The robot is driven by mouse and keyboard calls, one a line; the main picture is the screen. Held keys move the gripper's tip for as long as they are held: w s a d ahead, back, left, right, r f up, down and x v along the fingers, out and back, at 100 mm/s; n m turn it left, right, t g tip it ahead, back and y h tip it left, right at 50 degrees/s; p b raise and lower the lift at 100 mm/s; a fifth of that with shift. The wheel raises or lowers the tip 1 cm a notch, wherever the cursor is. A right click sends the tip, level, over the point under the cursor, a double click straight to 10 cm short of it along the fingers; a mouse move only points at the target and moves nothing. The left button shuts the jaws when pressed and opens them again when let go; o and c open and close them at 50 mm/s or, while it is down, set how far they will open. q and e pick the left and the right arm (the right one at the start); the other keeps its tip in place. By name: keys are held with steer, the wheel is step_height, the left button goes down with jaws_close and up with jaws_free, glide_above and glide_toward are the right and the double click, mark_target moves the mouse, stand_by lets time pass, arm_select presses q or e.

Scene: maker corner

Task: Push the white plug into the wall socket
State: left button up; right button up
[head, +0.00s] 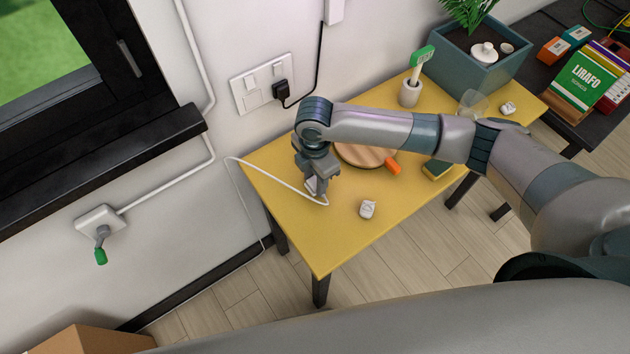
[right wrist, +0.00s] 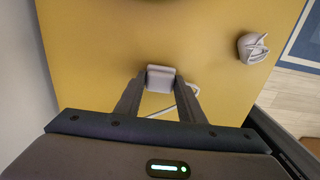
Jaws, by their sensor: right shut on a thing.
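My right gripper (head: 312,185) points down over the left part of the yellow table and is shut on the white plug (head: 311,186). In the right wrist view the plug (right wrist: 160,75) sits between the two fingertips (right wrist: 161,85). Its white cable (head: 270,176) runs from the plug over the table's left edge. The wall socket (head: 248,101) is a white plate on the wall behind the table, with switches on it. A black plug (head: 281,91) sits in its right side. The gripper is below and right of the socket, apart from it. My left gripper is out of view.
A white crumpled thing (head: 368,209) lies right of the gripper on the yellow table (head: 330,240). A round wooden board (head: 360,154), an orange-handled thing (head: 392,167), a sponge (head: 436,169) and a cup with a green-topped tool (head: 410,92) stand behind my arm. A planter (head: 463,68) is at the back.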

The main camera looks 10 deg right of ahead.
mark_target(314, 182)
steer(key=shift+r, duration=0.4)
step_height(314, 182, up, 2)
steer(key=shift+w+r+b, duration=0.1)
steer(key=shift+r+b, duration=0.1)
steer(key=shift+b, duration=0.55)
steer(key=s+d+r+b, duration=0.3)
steer(key=d+r, duration=0.4)
steer(key=d, duration=0.4)
steer(key=shift+s, duration=0.4)
steer(key=shift+r, duration=0.2)
step_height(314, 182, up, 7)
steer(key=s+m+b, duration=0.1)
steer(key=m, duration=2.1)
steer(key=shift+s+a, duration=0.25)
steer(key=shift+a, duration=0.15)
steer(key=shift+r, duration=0.15)
